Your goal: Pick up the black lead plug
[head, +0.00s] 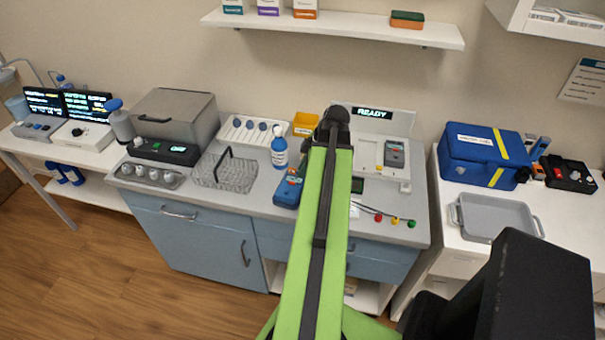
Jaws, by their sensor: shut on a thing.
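The black lead plug does not show; my green arm covers part of the counter where it could be. Thin leads run out from behind my arm on the right and end in a red plug (378,217), a yellow plug (395,221) and a green plug (411,223), lying near the counter's front edge. My gripper does not show either; my arm reaches over the counter and hides whatever is behind it. I cannot see what is between its jaws.
A white device with a READY display (373,113) stands behind my arm. A blue handheld meter (288,190), a spray bottle (279,152) and a wire basket (225,172) are left of my arm. On the right table are a blue case (470,150) and a grey tray (496,217), which looks empty.

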